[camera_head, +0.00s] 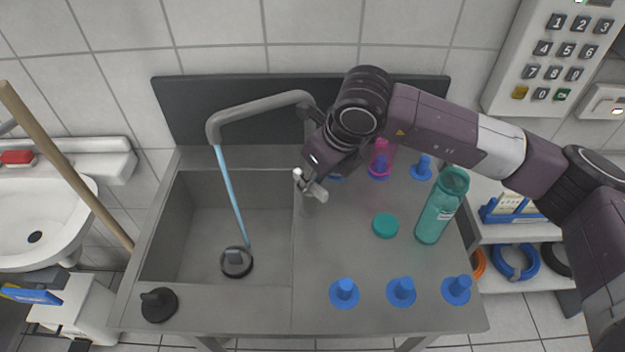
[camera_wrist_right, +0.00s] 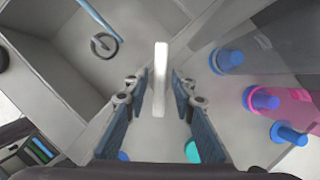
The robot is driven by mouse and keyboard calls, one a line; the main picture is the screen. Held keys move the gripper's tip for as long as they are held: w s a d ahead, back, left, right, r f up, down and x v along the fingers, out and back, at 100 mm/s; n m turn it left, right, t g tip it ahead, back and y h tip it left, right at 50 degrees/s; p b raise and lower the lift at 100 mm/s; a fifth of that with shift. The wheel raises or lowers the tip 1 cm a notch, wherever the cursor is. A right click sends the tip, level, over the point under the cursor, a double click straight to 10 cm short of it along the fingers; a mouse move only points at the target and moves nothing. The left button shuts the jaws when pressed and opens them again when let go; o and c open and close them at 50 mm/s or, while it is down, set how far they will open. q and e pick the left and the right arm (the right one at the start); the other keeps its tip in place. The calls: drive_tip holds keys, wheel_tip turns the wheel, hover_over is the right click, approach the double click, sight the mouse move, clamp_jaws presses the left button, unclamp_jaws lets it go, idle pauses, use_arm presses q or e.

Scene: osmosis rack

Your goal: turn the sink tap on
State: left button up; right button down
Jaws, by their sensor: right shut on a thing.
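The sink (camera_head: 190,215) has a grey curved tap spout (camera_head: 255,108) over its basin. A blue stream of water (camera_head: 232,190) runs from the spout end down to the basin floor by the drain (camera_head: 236,263). My right gripper (camera_head: 311,186) is at the right edge of the basin, to the right of the spout. In the right wrist view, my right gripper (camera_wrist_right: 160,100) has a pale upright tap lever (camera_wrist_right: 161,78) between its fingers and is shut on it. The tap base is mostly hidden behind my right arm. My left gripper is not in view.
A teal bottle (camera_head: 441,207), a teal cap (camera_head: 385,226), a pink bottle (camera_head: 381,155) and several blue pegs (camera_head: 401,291) stand on the counter to the right. A black stopper (camera_head: 158,304) lies front left. A wooden pole (camera_head: 66,165) leans at the left.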

drive_tip(key=c, duration=2)
unclamp_jaws()
drive_tip(key=shift+o, duration=0.2)
drive_tip(key=v, duration=1.2)
drive_tip(key=shift+w+a, duration=0.1)
